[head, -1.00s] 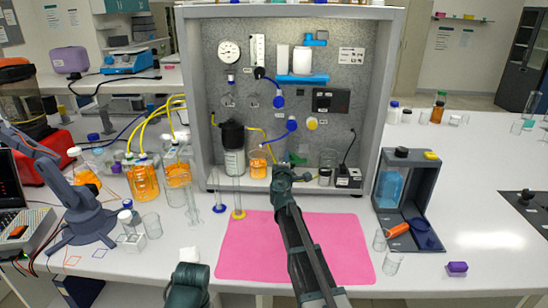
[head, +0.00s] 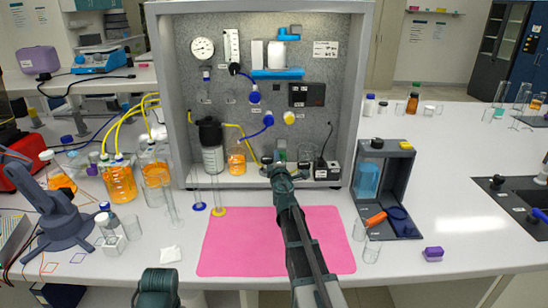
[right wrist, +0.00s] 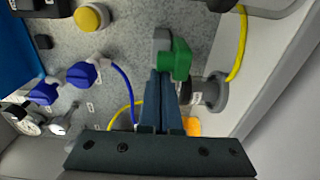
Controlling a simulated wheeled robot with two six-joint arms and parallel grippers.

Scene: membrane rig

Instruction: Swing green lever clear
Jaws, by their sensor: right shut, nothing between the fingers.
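The green lever (right wrist: 181,60) shows in the upper middle of the right wrist view, with a grey block (right wrist: 161,42) beside it. My right gripper (right wrist: 164,72) is shut and empty. Its fingertips are right at the lever's lower end; I cannot tell whether they touch it. In the head view my right gripper (head: 275,169) is low in front of the cabinet panel (head: 215,120), right of the orange-filled beaker (head: 237,163).
Blue knobs (right wrist: 82,74) with a blue tube and a yellow knob (right wrist: 91,17) are near the lever. A grey round fitting (right wrist: 211,92) lies just right of my fingers.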

